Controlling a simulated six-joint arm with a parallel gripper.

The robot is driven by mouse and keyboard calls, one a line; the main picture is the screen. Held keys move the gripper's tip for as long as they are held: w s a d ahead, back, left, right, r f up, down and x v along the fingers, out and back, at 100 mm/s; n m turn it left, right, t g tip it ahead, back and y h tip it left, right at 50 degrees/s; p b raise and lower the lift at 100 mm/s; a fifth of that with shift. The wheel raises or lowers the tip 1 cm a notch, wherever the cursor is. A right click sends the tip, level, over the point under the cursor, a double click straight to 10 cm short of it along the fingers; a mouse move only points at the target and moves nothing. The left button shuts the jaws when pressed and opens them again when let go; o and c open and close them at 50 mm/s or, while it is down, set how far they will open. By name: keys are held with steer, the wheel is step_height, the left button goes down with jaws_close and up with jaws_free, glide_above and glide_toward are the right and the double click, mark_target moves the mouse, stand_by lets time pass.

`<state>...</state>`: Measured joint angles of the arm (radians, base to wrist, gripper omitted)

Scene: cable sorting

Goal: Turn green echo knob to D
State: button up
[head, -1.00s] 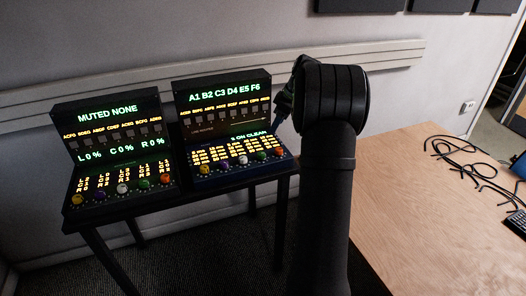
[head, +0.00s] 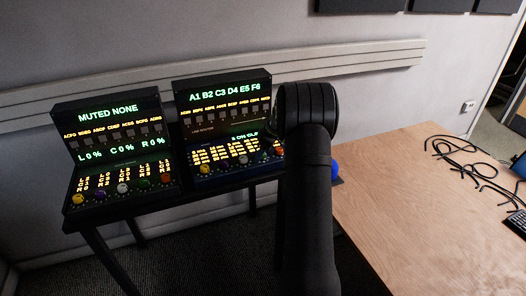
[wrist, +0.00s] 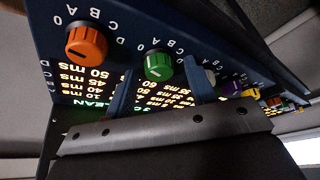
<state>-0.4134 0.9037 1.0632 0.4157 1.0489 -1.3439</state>
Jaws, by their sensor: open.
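The green knob (wrist: 158,66) is on the sloped panel of the right-hand console (head: 222,85), beside an orange knob (wrist: 86,42). Letters are printed around it; a pale mark shows on its face, but I cannot tell which letter it points at. My gripper (wrist: 160,88) is open, with one finger on each side of the green knob and its tips close to the panel. I cannot tell whether the fingers touch it. In the head view my arm largely hides this green knob.
White (wrist: 209,77), purple (wrist: 231,88) and yellow (wrist: 250,93) knobs sit in the same row, close past my right finger. The left-hand console (head: 108,108) has its own row of knobs. A wooden table (head: 420,215) with black cables stands at the right.

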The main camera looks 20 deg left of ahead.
steer(key=c, duration=1)
steer(key=shift+o, duration=0.2)
